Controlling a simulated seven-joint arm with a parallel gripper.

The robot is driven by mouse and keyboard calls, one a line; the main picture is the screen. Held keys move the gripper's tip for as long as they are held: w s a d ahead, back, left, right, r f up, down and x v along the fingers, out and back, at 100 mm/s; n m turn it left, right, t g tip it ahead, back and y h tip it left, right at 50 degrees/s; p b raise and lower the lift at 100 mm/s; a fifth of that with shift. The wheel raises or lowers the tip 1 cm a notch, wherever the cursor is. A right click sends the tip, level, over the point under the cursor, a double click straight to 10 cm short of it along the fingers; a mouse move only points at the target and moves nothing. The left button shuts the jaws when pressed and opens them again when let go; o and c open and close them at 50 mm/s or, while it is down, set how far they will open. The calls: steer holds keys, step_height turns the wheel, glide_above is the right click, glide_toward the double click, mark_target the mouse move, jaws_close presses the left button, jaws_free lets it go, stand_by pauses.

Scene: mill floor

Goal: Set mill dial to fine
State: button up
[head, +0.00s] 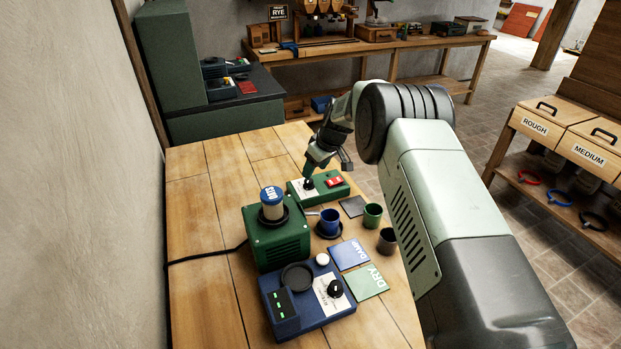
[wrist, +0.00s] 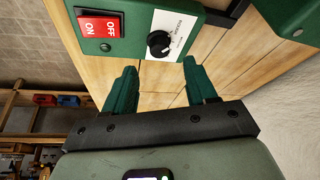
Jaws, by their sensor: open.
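A green control box (head: 342,190) lies at the far end of the wooden table. My gripper (wrist: 161,65) is open and empty. In the wrist view its two green fingers point at the dial, which shows beyond and between the fingertips, with no clear contact.
A green machine (head: 282,243) with a jar on top and a blue device (head: 310,312) with its own black knob stand nearer. Blue (head: 329,219), green (head: 373,214) and dark (head: 387,240) cups and DAMP (head: 349,254) and DRY (head: 368,282) cards lie right of them.

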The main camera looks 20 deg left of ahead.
mark_target(309, 181)
steer(key=shift+x, duration=3.1)
steer(key=shift+c, duration=0.4)
steer(key=c, duration=1)
